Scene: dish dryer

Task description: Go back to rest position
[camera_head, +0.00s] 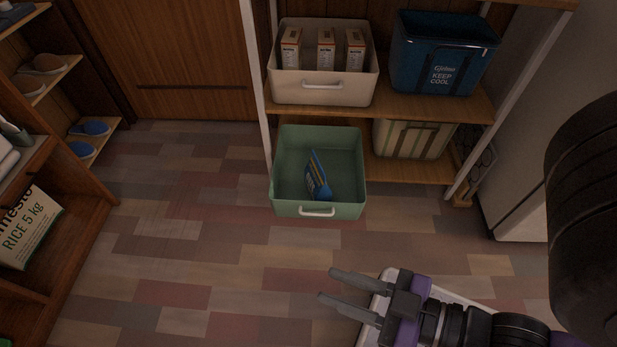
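My gripper (338,290) is at the lower middle right, with its two dark fingers pointing left. The fingers are apart and nothing shows between them. My gripper is clear of the shelf unit and in front of the green bin. My arm reaches in from the right side, and a large dark part of it fills the right edge.
A green bin (318,209) holding a blue packet (317,176) juts from the lower shelf. Above it are a beige bin (322,91) with several boxes and a blue cooler bag (441,55). A wooden shelf with a rice bag (28,228) stands left. Middle-left floor is clear.

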